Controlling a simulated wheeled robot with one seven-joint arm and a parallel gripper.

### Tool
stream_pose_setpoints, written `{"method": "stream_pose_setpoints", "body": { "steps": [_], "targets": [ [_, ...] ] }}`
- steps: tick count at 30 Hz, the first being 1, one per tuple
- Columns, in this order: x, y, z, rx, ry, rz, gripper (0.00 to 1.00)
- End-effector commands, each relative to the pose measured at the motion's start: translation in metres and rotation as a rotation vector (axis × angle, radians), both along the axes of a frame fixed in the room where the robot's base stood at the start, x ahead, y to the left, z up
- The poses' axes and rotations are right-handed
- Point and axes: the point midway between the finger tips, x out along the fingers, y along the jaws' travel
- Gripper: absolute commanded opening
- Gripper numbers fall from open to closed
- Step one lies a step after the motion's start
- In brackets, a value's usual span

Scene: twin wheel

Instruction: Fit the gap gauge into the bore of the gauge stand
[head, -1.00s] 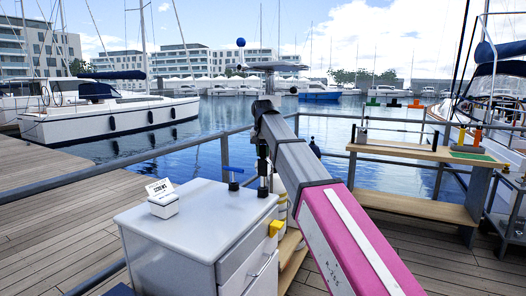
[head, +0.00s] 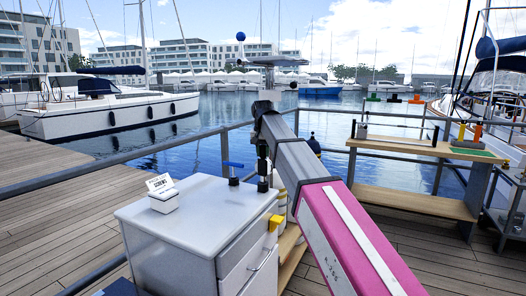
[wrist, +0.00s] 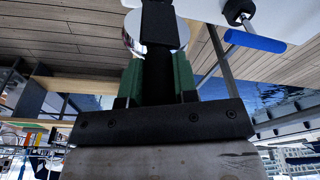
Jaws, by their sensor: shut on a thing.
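My gripper (wrist: 158,85) points down at the right back of the white cabinet in the head view, where it shows small and dark (head: 262,165). In the wrist view its green-lined fingers are shut on a black upright piece, which I take for the gap gauge (wrist: 158,35). A shiny round rim (wrist: 131,30) shows behind the gauge; it may belong to the gauge stand, but I cannot tell. The bore is hidden, and I cannot tell whether the gauge touches anything below.
The white cabinet (head: 180,225) carries a labelled box (head: 163,198) and a blue-handled piece on a black post (head: 233,165), close left of my gripper. A railing runs behind. A wooden bench (head: 415,146) with several small items stands at the right. The deck at left is clear.

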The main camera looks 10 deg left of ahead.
Motion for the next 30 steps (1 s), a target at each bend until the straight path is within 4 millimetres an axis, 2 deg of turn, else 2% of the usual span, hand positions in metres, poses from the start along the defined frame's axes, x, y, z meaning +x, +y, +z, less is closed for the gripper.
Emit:
{"method": "stream_pose_setpoints", "body": {
  "steps": [13, 14, 16, 25, 30],
  "targets": [
    [0.0, 0.0, -0.009, 0.0, -0.001, 0.0, 0.0],
    [0.0, 0.0, -0.009, 0.0, -0.001, 0.0, 0.34],
    [0.0, 0.0, -0.009, 0.0, -0.001, 0.0, 0.57],
    [0.0, 0.0, -0.008, 0.0, 0.0, 0.0, 0.57],
    [-0.002, 0.0, 0.005, 0.0, -0.001, 0.0, 0.57]
  ]
}}
